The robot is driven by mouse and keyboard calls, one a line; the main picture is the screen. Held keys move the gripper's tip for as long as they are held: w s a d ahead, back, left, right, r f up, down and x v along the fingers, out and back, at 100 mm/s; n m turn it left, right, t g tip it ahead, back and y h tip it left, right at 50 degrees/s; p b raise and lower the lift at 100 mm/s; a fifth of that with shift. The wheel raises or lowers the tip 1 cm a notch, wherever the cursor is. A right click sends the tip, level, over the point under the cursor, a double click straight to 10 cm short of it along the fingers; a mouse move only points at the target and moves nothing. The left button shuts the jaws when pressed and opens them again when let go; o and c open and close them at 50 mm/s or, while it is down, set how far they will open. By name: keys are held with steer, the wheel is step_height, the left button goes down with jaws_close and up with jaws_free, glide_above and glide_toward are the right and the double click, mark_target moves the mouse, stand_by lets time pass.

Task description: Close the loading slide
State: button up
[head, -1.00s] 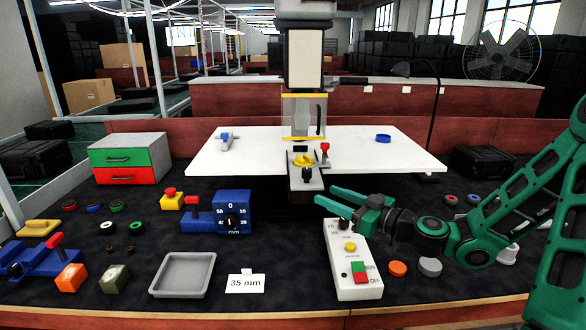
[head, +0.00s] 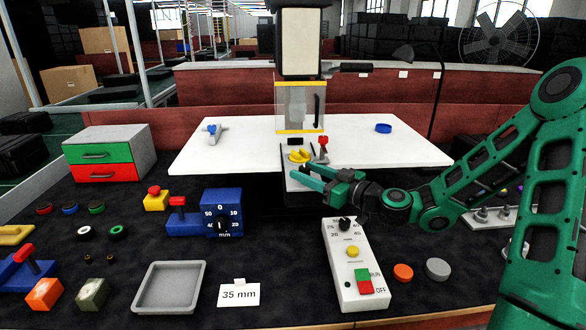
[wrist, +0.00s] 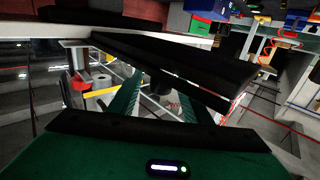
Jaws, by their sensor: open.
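The loading slide (head: 290,172) is a grey tongue that sticks out from the front of the machine on the white table. It carries a yellow part (head: 299,156) and a red-topped handle (head: 322,146). My green gripper (head: 302,178) is open and empty, its fingers pointing left across the slide's front end. The fingers hide part of that end, and I cannot tell whether they touch it. In the wrist view the open fingers (wrist: 160,100) show with the red knob (wrist: 78,83) and yellow part (wrist: 102,92) to their left. A large dark slab blocks much of that view.
The machine's clear guard (head: 300,104) stands behind the slide. A control box (head: 371,291) with a green and red switch sits just below my gripper. A blue dial block (head: 222,212), a grey tray (head: 150,288) and a 35 mm card (head: 239,294) lie to the left.

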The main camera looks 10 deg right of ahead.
mark_target(294, 167)
steer(key=shift+x, duration=2.55)
steer(key=shift+a, duration=0.1)
steer(key=shift+c, duration=0.5)
